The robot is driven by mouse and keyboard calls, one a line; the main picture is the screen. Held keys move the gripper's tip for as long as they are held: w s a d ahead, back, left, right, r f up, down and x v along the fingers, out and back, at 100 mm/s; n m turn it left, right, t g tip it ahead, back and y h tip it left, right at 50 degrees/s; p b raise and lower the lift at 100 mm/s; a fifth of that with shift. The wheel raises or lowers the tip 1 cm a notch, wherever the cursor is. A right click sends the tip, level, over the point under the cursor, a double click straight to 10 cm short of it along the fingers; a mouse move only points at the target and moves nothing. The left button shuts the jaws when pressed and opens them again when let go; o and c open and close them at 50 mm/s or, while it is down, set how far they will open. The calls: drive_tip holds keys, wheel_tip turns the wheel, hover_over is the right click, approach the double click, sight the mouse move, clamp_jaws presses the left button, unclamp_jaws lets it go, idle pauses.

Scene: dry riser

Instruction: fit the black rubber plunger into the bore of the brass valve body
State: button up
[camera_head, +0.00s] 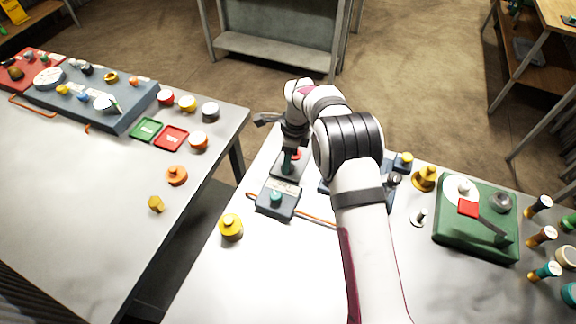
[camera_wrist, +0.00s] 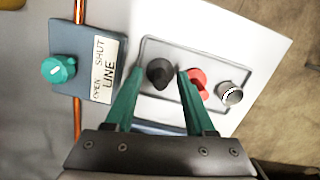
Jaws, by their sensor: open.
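The black rubber plunger (camera_wrist: 160,73) stands on a pale board inside a dark outline in the wrist view. My gripper (camera_wrist: 160,82) is open, with one green finger on each side of the plunger; I cannot tell whether they touch it. In the head view my gripper (camera_head: 288,162) is over the small board at the table's far edge, and the plunger is not clearly visible there. A brass-coloured stepped body (camera_head: 425,178), possibly the valve body, stands right of my arm. Its bore cannot be made out.
A red part (camera_wrist: 197,82) and a silver ringed part (camera_wrist: 231,94) stand right of the plunger. A grey line box (camera_head: 278,199) with a teal knob is close by.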

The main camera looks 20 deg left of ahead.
clamp_jaws()
drive_tip(key=shift+r, duration=0.1)
idle(0.5)
drive_tip(key=shift+r, duration=0.35)
wheel_tip(320, 180, up, 3)
drive_tip(key=shift+w+f, duration=0.1)
drive_tip(key=w+d+r+m+t, duration=0.1)
drive_tip(key=d+r+m, duration=0.45)
drive_tip(key=d, duration=0.95)
drive_tip(key=d+r+m, duration=0.3)
drive_tip(key=d+r, duration=0.5)
drive_tip(key=d, duration=0.7)
drive_tip(key=shift+m, duration=0.25)
drive_tip(key=w+a+f, duration=0.1)
drive_tip(key=a+f, duration=0.1)
drive_tip(key=a, duration=0.1)
drive_tip(key=w+a+f, duration=0.1)
drive_tip(key=a+f, duration=0.1)
drive_tip(key=a, duration=0.1)
drive_tip(key=w+a+f, duration=0.1)
drive_tip(key=a+f, duration=0.1)
drive_tip(key=a, duration=0.2)
drive_tip(key=shift+w+a+f, duration=0.1)
drive_tip(key=shift+w+f, duration=0.3)
wheel_tip(320, 180, down, 4)
drive_tip(key=shift+a+f, duration=0.1)
drive_tip(key=shift+a, duration=0.05)
